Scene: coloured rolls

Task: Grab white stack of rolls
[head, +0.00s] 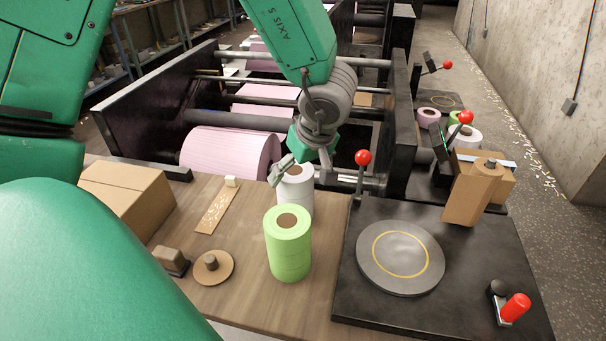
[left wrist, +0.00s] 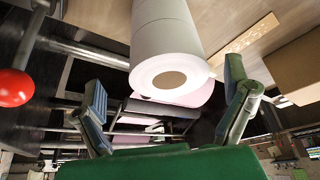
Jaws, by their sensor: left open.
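The white stack of rolls (head: 296,190) stands upright on the wooden table, behind and slightly right of a green stack of rolls (head: 288,245). My left gripper (head: 305,165) is over the top of the white stack, with its fingers pointing down around it in the head view. In the left wrist view the white stack (left wrist: 166,45) shows its round end with a brown core. The two open fingers of my left gripper (left wrist: 168,105) are on either side of that end, with gaps between them and the roll. My right gripper is not in view.
A cardboard box (head: 128,198) sits at the left of the table. A black plate with a round disc (head: 400,257) and a red-knobbed lever (head: 363,158) stand to the right. A machine with a large pink roll (head: 230,152) is behind. A brown disc (head: 214,267) lies in front.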

